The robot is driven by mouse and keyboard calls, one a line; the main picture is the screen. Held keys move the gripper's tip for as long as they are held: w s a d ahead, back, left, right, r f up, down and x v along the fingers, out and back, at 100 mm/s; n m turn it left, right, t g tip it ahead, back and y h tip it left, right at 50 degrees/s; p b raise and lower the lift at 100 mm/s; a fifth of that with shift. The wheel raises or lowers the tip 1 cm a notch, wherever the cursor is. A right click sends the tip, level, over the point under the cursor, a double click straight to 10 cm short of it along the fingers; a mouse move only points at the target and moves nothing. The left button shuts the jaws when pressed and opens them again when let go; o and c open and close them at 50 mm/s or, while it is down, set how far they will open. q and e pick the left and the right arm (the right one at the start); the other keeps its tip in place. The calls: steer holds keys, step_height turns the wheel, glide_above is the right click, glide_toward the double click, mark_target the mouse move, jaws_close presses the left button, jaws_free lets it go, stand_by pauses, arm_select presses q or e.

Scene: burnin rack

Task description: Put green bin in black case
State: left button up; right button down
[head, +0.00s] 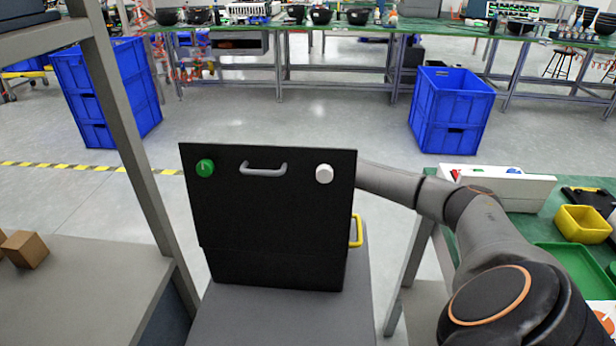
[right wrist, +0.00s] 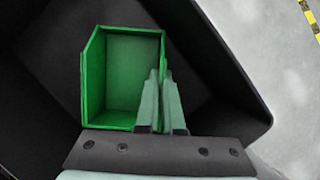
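The black case (head: 270,215) stands on a grey surface with its lid raised towards me, hiding the inside in the head view. In the right wrist view, the green bin (right wrist: 130,70) is over or inside the dark interior of the case (right wrist: 215,65); I cannot tell whether it touches the floor. My right gripper (right wrist: 160,80) has its fingers close together on either side of the bin's right wall, apparently pinching it. My right arm reaches behind the lid in the head view, which hides that gripper. My left gripper is not in view.
A green table at right holds a yellow bin (head: 583,223), a green tray (head: 560,258) and a white box (head: 520,190). A grey shelf post (head: 135,150) and a small cardboard box (head: 25,248) are at left. Blue crates (head: 450,108) stand on the floor behind.

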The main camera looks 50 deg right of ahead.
steer(key=shift+f, duration=0.6)
steer(key=c, duration=1.1)
jaws_free()
steer(key=shift+o, duration=0.2)
steer(key=shift+r, duration=0.25)
steer(key=p+v, duration=0.1)
steer(key=v, duration=0.3)
steer(key=shift+w+r, duration=0.15)
steer(key=shift+r, duration=0.05)
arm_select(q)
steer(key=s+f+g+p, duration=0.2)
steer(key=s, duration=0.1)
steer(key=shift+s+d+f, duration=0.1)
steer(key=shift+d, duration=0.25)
arm_select(e)
steer(key=v, duration=0.8)
steer(key=shift+r, duration=0.25)
